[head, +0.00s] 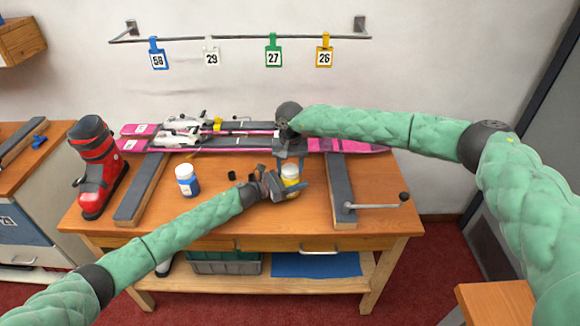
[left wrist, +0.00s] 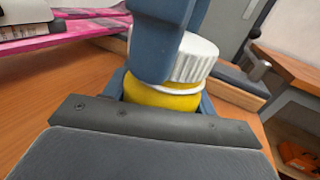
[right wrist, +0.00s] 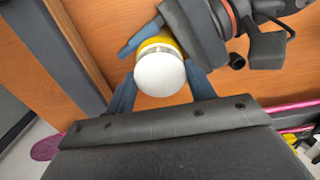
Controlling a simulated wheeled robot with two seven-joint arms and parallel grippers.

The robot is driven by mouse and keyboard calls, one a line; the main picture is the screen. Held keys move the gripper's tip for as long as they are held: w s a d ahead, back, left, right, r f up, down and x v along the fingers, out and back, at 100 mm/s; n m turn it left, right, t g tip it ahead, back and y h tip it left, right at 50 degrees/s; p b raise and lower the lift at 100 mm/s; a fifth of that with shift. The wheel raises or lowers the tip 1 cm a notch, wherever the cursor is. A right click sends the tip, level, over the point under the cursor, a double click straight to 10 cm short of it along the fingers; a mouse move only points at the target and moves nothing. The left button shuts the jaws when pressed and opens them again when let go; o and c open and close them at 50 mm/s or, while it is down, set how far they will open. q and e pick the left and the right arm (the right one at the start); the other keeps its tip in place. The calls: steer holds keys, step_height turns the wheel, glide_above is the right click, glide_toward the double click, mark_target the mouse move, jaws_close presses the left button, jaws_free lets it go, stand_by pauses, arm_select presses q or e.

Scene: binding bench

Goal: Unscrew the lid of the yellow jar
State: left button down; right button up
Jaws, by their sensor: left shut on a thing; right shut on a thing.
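The yellow jar (head: 291,184) stands on the bench, right of the middle, with its white ribbed lid (left wrist: 197,58) on top. My left gripper (head: 279,186) comes in from the left and is shut on the jar's yellow body, which also shows in the left wrist view (left wrist: 160,97). My right gripper (head: 291,163) reaches down from above and is shut on the lid. In the right wrist view the lid's round white top (right wrist: 160,74) sits between my right fingers. A pale ring shows below the lid; I cannot tell whether the lid has turned.
A blue jar (head: 187,181) with a white lid and a small black item (head: 232,176) stand to the left on the bench. A red ski boot (head: 95,165) is at the left end. Pink skis (head: 350,146) lie along the back. A clamp handle (head: 376,205) sticks out at the right.

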mark_target(290, 169)
steer(key=shift+r, duration=0.25)
steer(key=shift+r, duration=0.7)
steer(key=shift+r, duration=0.2)
steer(key=shift+r, duration=2)
arm_select(q)
steer(key=shift+c, duration=2)
jaws_free()
steer(key=shift+a, duration=0.1)
